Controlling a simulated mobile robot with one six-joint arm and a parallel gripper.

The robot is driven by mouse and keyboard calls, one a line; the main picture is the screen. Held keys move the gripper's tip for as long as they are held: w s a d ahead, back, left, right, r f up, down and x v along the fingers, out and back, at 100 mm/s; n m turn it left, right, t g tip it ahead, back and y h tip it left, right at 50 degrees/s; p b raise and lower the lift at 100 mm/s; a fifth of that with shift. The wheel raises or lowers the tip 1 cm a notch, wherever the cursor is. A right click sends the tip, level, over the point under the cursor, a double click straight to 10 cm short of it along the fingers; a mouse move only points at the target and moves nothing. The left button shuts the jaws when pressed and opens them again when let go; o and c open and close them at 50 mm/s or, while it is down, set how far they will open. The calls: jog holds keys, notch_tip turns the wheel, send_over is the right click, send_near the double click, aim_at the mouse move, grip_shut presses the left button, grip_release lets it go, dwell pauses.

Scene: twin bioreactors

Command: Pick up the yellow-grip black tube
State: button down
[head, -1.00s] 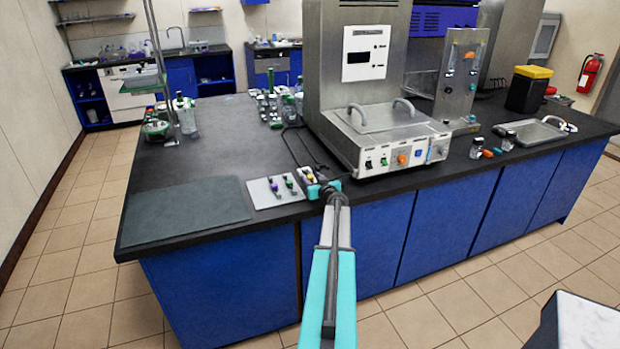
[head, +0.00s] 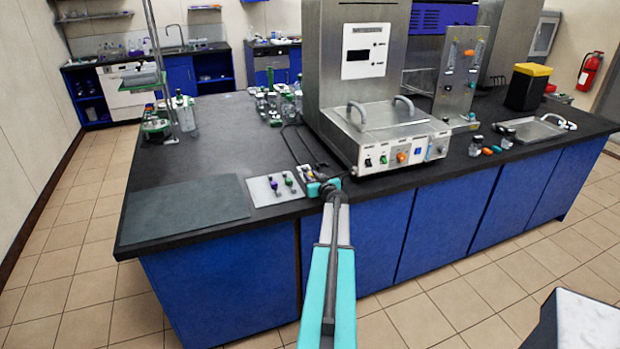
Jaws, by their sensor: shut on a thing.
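A small pale tray (head: 262,198) lies near the front edge of the black bench. Slim tubes with purple grips (head: 273,185) and green grips (head: 288,179) rest on it. My teal gripper (head: 312,186) reaches in from the front, at the right edge of the tray. It is shut on a small dark piece with a yellowish part, the yellow-grip black tube (head: 306,172), at its tip. The tube is tiny here and partly hidden by the gripper. I cannot tell whether it is clear of the tray.
A steel machine with a control panel (head: 405,152) stands close to the right of my gripper. Black cables (head: 292,140) run behind the tray. A dark grey mat (head: 185,208) lies to the left. Glass bottles (head: 275,105) stand further back. The bench's left middle is clear.

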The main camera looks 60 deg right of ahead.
jog(key=shift+r, duration=0.1)
jog(key=shift+r+b, duration=0.4)
jog(key=shift+r, duration=0.25)
jog(key=shift+s+a+r+b, duration=0.1)
jog(key=shift+a+r+b, duration=0.2)
jog(key=shift+r, duration=0.2)
jog(key=shift+s+a+r+b, duration=0.1)
jog(key=shift+a+r+b, duration=0.15)
jog(key=shift+r, duration=0.25)
jog(key=s+a+b, duration=0.1)
jog(key=a, duration=0.3)
jog(key=s+a+r+b, duration=0.1)
jog(key=a+b, duration=0.1)
jog(key=a, duration=0.3)
jog(key=s+a+b, duration=0.2)
jog(key=a, duration=0.3)
jog(key=shift+a+r, duration=0.15)
jog(key=shift+r, duration=0.1)
